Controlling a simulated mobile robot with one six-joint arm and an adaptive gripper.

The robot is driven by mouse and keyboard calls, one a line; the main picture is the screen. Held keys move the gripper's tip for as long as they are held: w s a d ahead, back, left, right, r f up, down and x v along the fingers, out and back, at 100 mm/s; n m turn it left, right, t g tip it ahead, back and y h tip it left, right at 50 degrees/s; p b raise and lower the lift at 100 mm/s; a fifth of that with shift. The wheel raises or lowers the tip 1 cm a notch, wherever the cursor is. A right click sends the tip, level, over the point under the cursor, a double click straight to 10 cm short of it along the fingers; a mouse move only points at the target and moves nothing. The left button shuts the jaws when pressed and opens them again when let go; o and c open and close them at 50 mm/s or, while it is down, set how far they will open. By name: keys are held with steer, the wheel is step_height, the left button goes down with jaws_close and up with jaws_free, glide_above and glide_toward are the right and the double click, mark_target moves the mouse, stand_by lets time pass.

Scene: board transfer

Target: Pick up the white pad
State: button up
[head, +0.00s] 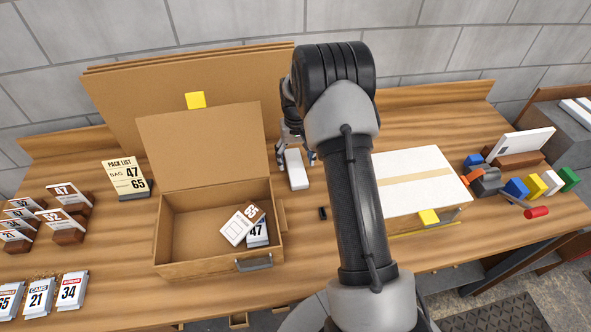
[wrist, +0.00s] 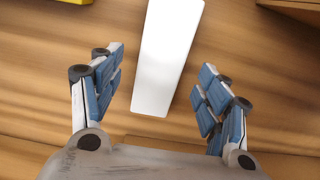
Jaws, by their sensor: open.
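The white pad (head: 296,170) is a long, narrow white block lying on the wooden table, just right of the open cardboard box. In the wrist view the white pad (wrist: 167,60) runs from the top edge down to a point between the fingers. My gripper (wrist: 160,95) is open, with one blue-padded finger on each side of the pad's near end and a gap on both sides. In the head view my gripper (head: 297,155) is over the pad, partly hidden by my arm. The pad's far end is cut off in the wrist view.
A white-topped box (head: 415,165) stands right of my arm. A small black item (head: 323,213) lies in front of the pad. Cardboard sheets (head: 120,105) lean behind. Coloured blocks (head: 516,188) sit far right.

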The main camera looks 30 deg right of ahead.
mark_target(296, 166)
step_height(296, 166, down, 3)
steer(key=shift+w+f, duration=0.1)
steer(key=c, duration=1)
